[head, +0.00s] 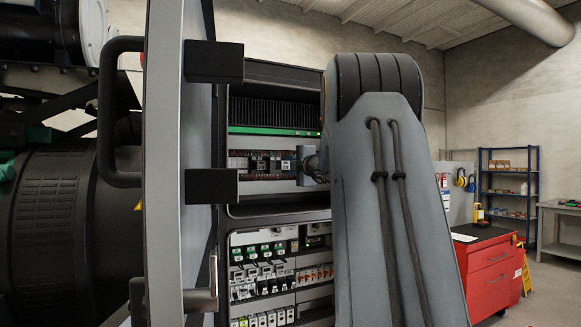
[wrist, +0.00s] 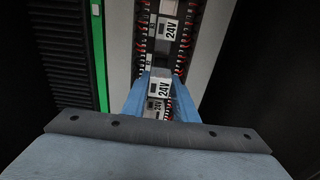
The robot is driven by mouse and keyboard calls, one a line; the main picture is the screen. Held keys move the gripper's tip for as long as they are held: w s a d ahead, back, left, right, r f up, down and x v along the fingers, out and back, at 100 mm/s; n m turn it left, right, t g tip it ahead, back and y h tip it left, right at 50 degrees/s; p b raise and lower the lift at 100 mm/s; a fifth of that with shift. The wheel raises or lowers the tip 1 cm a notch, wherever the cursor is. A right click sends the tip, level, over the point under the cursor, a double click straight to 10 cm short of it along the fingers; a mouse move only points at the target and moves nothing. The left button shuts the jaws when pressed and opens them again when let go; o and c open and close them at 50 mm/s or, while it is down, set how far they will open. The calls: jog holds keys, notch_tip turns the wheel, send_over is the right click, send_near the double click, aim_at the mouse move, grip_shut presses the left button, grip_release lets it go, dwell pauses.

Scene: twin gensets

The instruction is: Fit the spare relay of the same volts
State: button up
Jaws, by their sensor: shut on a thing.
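My gripper (wrist: 160,92) is shut on a relay (wrist: 160,83) with a pale face marked 24V, between its two blue fingers. Another 24V label (wrist: 155,107) shows just below it, close to the fingers; I cannot tell how far apart the two are. Above the fingers in the wrist view, a relay (wrist: 167,29) marked 24V sits in the wired relay row. In the head view, the relay row (head: 262,163) lies inside the open cabinet. My gripper (head: 315,166) is at its right end, mostly hidden by my arm. I cannot tell whether the held relay touches a socket.
The open cabinet door (head: 165,160) stands at the left, with dark brackets jutting toward the row. Breakers (head: 262,275) fill the lower bay. A black finned unit (head: 270,103) with a green strip is above the row. A red tool cabinet (head: 490,270) stands at the right.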

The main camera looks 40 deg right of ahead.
jog(key=shift+w+d+p, duration=0.25)
jog(key=shift+w+p, duration=0.2)
jog(key=shift+w, duration=0.65)
jog(key=shift+w+d+p, duration=0.2)
jog(key=shift+w+p, duration=0.2)
jog(key=shift+w, duration=0.65)
jog(key=shift+s+d+p, duration=0.15)
jog(key=shift+p, duration=0.25)
jog(key=shift+w+d+p, duration=0.15)
jog(key=shift+w+p, duration=0.35)
jog(key=shift+w, duration=0.05)
dwell(1.3)
jog(key=o, duration=1.2)
jog(key=shift+s+a+b, duration=0.25)
jog(key=shift+s+b, duration=0.3)
jog(key=shift+s, duration=0.75)
jog(key=shift+s+a+b, duration=0.2)
jog(key=shift+s+b, duration=0.35)
jog(key=shift+s, duration=0.7)
jog(key=shift+s+a+b, duration=0.25)
jog(key=shift+s+b, duration=0.3)
jog(key=shift+s, duration=0.75)
